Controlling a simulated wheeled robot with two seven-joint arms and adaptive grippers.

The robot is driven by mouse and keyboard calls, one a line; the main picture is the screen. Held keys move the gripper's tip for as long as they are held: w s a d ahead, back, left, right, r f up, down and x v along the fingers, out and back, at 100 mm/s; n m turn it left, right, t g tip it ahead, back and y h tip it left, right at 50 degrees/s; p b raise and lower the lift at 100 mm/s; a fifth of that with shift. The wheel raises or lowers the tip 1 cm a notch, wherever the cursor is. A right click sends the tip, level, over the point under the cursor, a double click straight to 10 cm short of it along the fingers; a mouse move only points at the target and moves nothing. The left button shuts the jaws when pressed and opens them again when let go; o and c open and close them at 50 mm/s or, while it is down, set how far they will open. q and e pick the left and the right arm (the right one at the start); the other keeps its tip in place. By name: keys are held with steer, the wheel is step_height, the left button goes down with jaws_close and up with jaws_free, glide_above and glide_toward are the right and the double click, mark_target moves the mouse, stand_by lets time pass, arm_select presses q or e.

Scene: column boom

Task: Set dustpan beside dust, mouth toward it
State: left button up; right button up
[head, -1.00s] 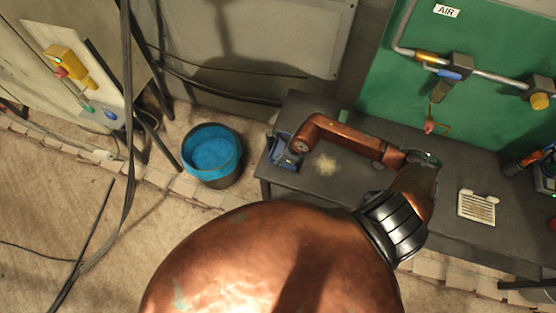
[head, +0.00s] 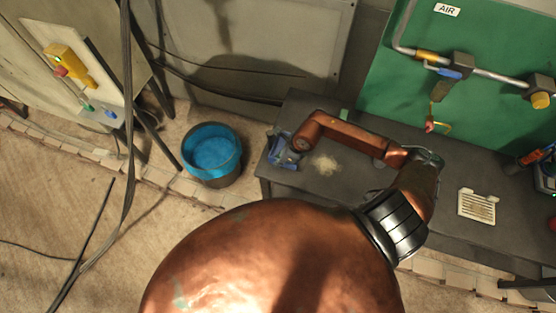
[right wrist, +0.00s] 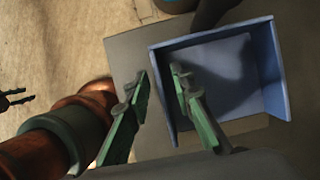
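The blue dustpan (head: 283,152) sits at the left end of the dark bench, partly hidden by my right arm in the head view. A pale patch of dust (head: 325,164) lies on the bench just right of it. In the right wrist view the dustpan (right wrist: 225,75) shows its flat floor and raised walls. My right gripper (right wrist: 161,78) is open, its green fingers on either side of the pan's left wall, one over the pan's inside. I cannot tell whether they touch the wall. My left gripper is not in the head view.
A black bucket with a blue inside (head: 211,152) stands on the floor left of the bench (head: 390,205). A pale slotted thing (head: 477,206) lies on the bench to the right. Pipes and valves (head: 445,75) are on the green panel behind.

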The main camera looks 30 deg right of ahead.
steer(key=b+v, duration=0.1)
steer(key=v, duration=1)
steer(key=shift+r, duration=0.1)
